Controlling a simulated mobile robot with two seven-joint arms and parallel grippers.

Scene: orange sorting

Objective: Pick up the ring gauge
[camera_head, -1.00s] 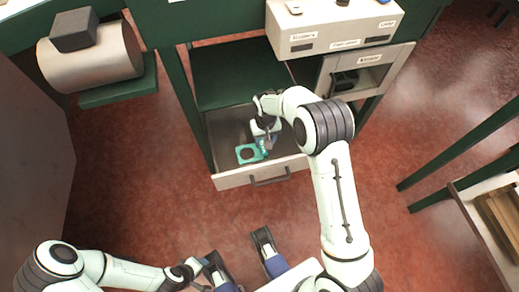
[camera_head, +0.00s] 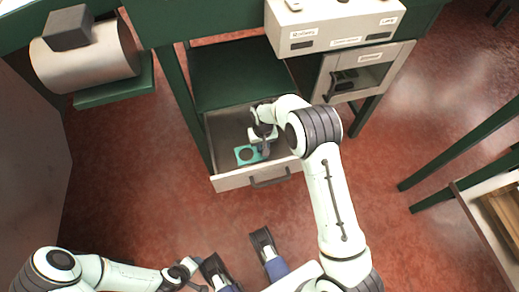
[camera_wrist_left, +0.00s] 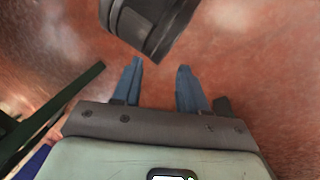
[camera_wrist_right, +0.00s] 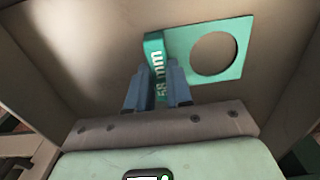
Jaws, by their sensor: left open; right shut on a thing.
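The ring gauge (camera_wrist_right: 236,70) is a teal plate with a round hole and an upright tab marked "55 mm". It is in the open drawer; in the head view its plate (camera_head: 243,156) shows near the drawer's front. My right gripper (camera_wrist_right: 158,75) is shut on the tab, its two blue fingers on either side of it. In the head view the right gripper (camera_head: 264,148) reaches down into the drawer. My left gripper (camera_wrist_left: 157,75) is open and empty, with bare floor below it. In the head view the left gripper is low at the left (camera_head: 202,284).
The drawer (camera_head: 228,182) is pulled out below the green bench, and its walls stand close around my right gripper. A grey box with labels (camera_head: 330,28) stands on the bench. An open compartment (camera_head: 365,72) is right of the drawer. The red floor in front is clear.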

